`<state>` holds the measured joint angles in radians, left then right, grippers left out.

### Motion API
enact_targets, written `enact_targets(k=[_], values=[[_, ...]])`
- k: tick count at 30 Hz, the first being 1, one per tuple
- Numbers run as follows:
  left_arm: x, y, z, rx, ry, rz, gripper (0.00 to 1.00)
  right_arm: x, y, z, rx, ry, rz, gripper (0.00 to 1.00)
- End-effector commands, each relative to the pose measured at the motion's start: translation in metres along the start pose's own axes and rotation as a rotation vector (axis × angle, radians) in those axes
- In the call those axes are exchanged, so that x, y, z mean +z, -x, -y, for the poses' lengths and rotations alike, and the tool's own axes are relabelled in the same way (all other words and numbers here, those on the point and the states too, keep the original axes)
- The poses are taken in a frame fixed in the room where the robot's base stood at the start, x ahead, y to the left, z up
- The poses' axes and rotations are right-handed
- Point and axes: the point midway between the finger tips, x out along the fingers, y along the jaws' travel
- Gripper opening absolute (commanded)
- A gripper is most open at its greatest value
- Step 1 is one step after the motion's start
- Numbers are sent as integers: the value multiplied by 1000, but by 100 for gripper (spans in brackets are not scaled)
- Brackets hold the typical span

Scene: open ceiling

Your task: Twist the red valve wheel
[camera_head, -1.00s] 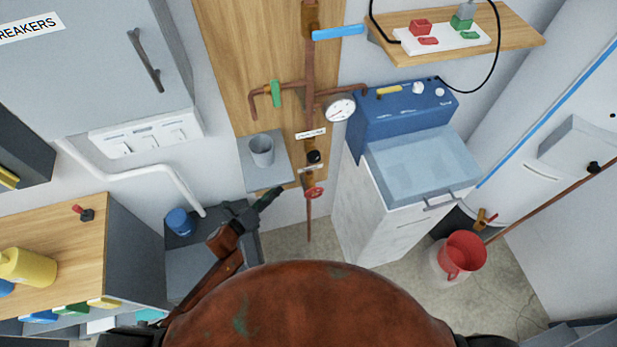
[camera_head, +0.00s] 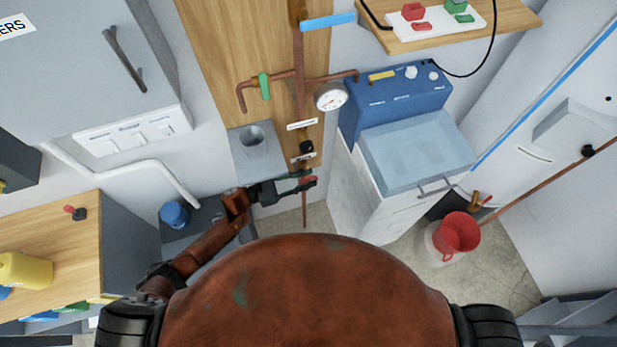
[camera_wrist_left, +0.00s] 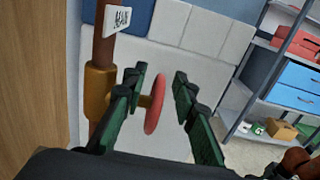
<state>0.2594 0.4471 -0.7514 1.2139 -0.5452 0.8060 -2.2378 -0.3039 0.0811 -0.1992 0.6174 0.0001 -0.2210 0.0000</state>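The red valve wheel (camera_wrist_left: 155,104) sits on a brass valve body (camera_wrist_left: 98,92) on a vertical copper pipe. In the left wrist view the wheel shows nearly edge-on, between the two green-padded fingers of my left gripper (camera_wrist_left: 160,92). The fingers are apart, with a visible gap to the wheel on the right side. In the head view my left gripper (camera_head: 300,185) is at the wheel (camera_head: 312,180), which it partly hides. My right gripper is not in view.
A grey shelf with a grey cup (camera_head: 252,140) is just above my left gripper. A white cabinet with a blue-grey basin (camera_head: 415,160) stands to the right. A wooden bench (camera_head: 60,235) is at left.

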Motion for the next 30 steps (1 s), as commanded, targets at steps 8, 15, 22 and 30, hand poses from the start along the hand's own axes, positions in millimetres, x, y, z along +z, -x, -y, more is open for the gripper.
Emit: enact_targets(k=[8,15,22,30], values=[[-1,-8,0,-1,1,-1,26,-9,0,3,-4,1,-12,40],[0,-8,0,-2,1,-1,16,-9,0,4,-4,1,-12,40],[0,-8,0,-2,1,-1,1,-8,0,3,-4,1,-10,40],[0,-8,0,-2,1,-1,0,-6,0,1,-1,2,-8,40]])
